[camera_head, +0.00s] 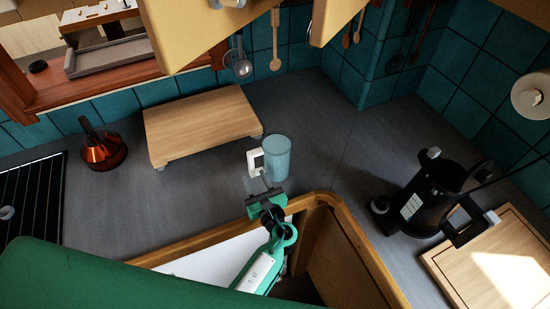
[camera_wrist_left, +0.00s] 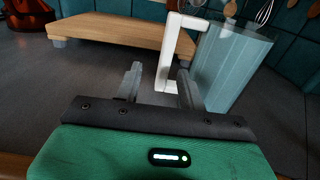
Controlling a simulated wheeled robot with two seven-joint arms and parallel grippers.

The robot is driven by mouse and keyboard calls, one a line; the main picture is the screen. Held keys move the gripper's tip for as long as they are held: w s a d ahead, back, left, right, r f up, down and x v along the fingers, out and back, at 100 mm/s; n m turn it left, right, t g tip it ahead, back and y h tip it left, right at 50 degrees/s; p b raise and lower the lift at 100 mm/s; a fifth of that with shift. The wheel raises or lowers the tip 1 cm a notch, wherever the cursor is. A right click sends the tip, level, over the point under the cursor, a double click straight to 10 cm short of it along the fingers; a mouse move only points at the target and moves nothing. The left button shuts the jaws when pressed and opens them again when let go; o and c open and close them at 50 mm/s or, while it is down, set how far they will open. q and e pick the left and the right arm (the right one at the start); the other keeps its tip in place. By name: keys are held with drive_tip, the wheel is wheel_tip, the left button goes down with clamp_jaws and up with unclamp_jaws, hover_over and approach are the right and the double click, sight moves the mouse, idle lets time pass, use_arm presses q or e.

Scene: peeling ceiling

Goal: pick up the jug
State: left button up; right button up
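The jug (camera_head: 277,158) is pale blue and see-through, with a white handle (camera_head: 255,162) on its left side. It stands upright on the dark counter in the head view. My left gripper (camera_head: 265,188) is just in front of the handle, low over the counter's front edge. In the left wrist view, the jug (camera_wrist_left: 232,68) is at the right and its white handle rises ahead of the gap between the two fingers (camera_wrist_left: 160,88). The fingers are apart, and I cannot tell whether the handle lies between them. My right gripper is not in view.
A raised wooden board (camera_head: 200,122) stands left of the jug, with a copper kettle (camera_head: 102,150) farther left. A black kettle-like appliance (camera_head: 432,195) and a wooden board (camera_head: 495,262) are at the right. An open drawer (camera_head: 345,250) is below the gripper. The counter right of the jug is clear.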

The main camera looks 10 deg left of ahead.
sight(253, 171)
use_arm(q)
drive_tip(key=shift+x, duration=0.8)
drive_tip(key=shift+w+a+f, duration=0.15)
drive_tip(key=shift+w+a, duration=0.05)
drive_tip(key=shift+w, duration=0.1)
drive_tip(key=shift+w+a+f+b, duration=0.1)
drive_tip(key=shift+w+a+b, duration=0.05)
drive_tip(key=shift+w+b, duration=0.2)
drive_tip(key=x, duration=0.3)
drive_tip(key=b+x, duration=0.1)
drive_tip(key=shift+w+f, duration=0.3)
drive_tip(key=shift+w, duration=0.1)
drive_tip(key=shift+s+r, duration=0.1)
drive_tip(key=shift+s, duration=0.05)
drive_tip(key=shift+c, duration=0.7)
drive_tip(key=c, duration=0.7)
clamp_jaws()
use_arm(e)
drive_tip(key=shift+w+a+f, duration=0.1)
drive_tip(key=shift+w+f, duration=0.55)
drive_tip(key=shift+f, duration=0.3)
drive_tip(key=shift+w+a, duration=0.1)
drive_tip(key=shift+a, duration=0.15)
